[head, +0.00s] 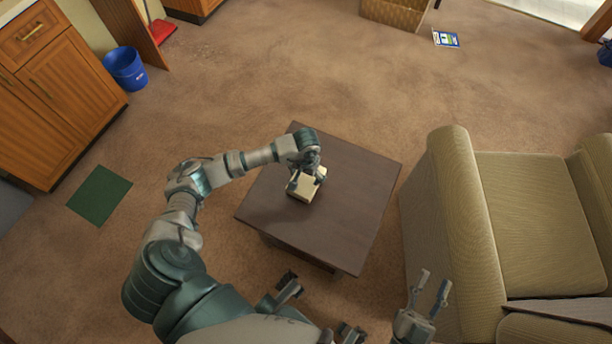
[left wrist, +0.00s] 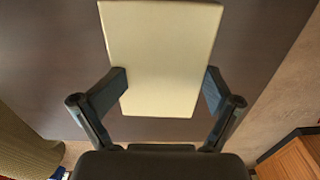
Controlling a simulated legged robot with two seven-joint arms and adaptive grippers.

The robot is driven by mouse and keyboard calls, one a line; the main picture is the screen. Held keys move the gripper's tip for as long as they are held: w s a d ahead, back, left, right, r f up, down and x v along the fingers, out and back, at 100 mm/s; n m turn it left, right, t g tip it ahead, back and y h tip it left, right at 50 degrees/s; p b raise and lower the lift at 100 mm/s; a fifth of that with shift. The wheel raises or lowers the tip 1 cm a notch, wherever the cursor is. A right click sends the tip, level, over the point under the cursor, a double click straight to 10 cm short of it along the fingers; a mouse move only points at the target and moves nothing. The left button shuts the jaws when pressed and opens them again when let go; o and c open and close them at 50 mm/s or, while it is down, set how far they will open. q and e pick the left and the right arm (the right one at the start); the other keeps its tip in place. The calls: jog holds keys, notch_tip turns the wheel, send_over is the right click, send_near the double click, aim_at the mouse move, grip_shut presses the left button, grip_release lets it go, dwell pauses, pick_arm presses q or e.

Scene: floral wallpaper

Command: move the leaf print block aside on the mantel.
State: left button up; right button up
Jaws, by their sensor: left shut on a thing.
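A plain cream block (head: 302,193) rests on or just above a small dark brown table (head: 352,190); I cannot tell whether it touches the top. No leaf print shows on the faces I see. My left gripper (head: 307,181) reaches down over the block and is shut on it. In the left wrist view, the block (left wrist: 162,50) sits between the two fingers, one at each side edge, with its far part extending beyond them. My right gripper (head: 434,279) is open and empty, right of the table's front corner and near the sofa. No mantel is in view.
The tabletop around the block is bare. A beige sofa (head: 455,220) stands close to the table's right. Wooden cabinets (head: 60,90), a blue bucket (head: 125,70) and a green mat (head: 99,195) are at the left.

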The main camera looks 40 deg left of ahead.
aim_at(306, 184)
pick_arm(q)
jog(key=shift+a+r, duration=0.15)
jog(key=shift+r, duration=0.45)
grip_shut()
jog(key=shift+s+d+r+p, duration=0.2)
jog(key=shift+s+d+p, duration=0.15)
jog(key=shift+s+d, duration=0.1)
jog(key=shift+s+d+r+p, duration=0.2)
jog(key=shift+s+d+p, duration=0.1)
jog(key=shift+s+d, duration=0.15)
jog(key=s+d, duration=0.2)
jog(key=d, duration=0.1)
jog(key=s+d+r+p, duration=0.1)
jog(key=s+d, duration=0.1)
jog(key=d, duration=0.2)
jog(key=s+d+p, duration=0.1)
jog(key=s+d, duration=0.1)
jog(key=d, duration=0.1)
jog(key=shift+s+d+r, duration=0.3)
jog(key=shift+s, duration=0.05)
jog(key=shift+s+d, duration=0.2)
jog(key=shift+s, duration=0.05)
jog(key=shift+s+a, duration=0.1)
jog(key=shift+s, duration=0.05)
pick_arm(e)
notch_tip(306, 184, down, 7)
jog(key=g+h, duration=0.1)
jog(key=g, duration=0.5)
jog(key=shift+f+n, duration=0.2)
jog(key=shift+n, duration=0.1)
